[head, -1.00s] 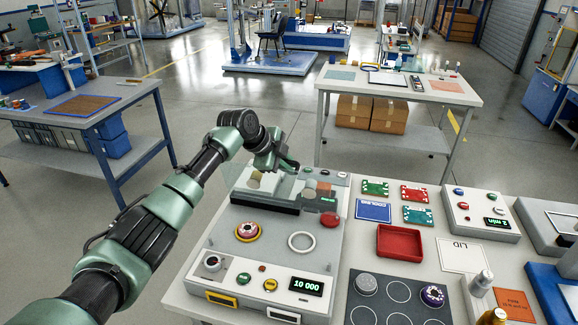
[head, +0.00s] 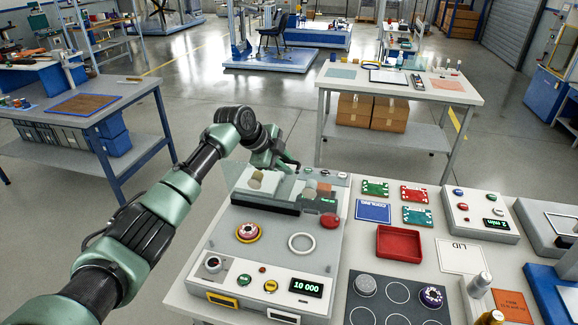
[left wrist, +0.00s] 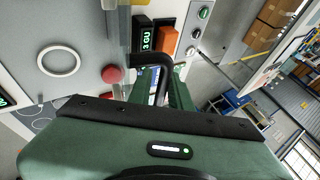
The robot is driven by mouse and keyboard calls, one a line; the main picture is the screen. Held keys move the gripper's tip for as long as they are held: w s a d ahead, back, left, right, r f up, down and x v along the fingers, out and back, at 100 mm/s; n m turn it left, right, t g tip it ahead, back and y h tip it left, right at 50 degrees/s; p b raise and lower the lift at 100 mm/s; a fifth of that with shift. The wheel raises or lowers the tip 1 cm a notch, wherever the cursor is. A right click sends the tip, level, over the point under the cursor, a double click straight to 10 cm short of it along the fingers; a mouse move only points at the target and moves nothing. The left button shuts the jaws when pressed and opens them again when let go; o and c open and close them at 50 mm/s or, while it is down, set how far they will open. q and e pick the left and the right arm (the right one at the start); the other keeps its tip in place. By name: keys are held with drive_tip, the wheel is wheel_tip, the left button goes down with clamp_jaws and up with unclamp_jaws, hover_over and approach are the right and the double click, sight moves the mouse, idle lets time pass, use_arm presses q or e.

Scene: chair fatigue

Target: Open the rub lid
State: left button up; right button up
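The rub lid (head: 247,174) is a clear, see-through cover on the grey rub machine (head: 222,228), over a dark base and pale round parts. It looks slightly tilted up. A dark bent handle (left wrist: 150,60) shows in the left wrist view. My left gripper (head: 288,163) is at the lid's right rear side. In the left wrist view my left gripper (left wrist: 157,85) has its fingers apart, with part of the handle between them and a gap still visible. The exact contact is hidden. My right gripper is not in view.
On the machine are a red button (head: 330,221), a white ring (head: 301,243) and a 10 000 display (head: 306,287). To the right lie coloured cards, a red tray (head: 399,243) and a grey holder plate (head: 366,310). Another table (head: 400,83) stands behind, past open floor.

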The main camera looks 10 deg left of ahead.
use_arm(q)
drive_tip(key=shift+s+a+r+p, duration=0.1)
drive_tip(key=shift+a+r+p, duration=0.3)
drive_tip(key=shift+r+p, duration=0.45)
drive_tip(key=shift+a+r+p, duration=0.45)
drive_tip(key=shift+r+p, duration=0.05)
drive_tip(key=shift+r, duration=0.75)
drive_tip(key=shift+s+a+r+p, duration=0.1)
drive_tip(key=shift+a+r+p, duration=0.3)
drive_tip(key=shift+r+p, duration=0.45)
drive_tip(key=shift+r, duration=0.2)
drive_tip(key=shift+s+a+r+b, duration=0.1)
drive_tip(key=shift+a+r+b, duration=0.1)
drive_tip(key=shift+r+b, duration=0.15)
drive_tip(key=b+v, duration=0.2)
drive_tip(key=v, duration=0.5)
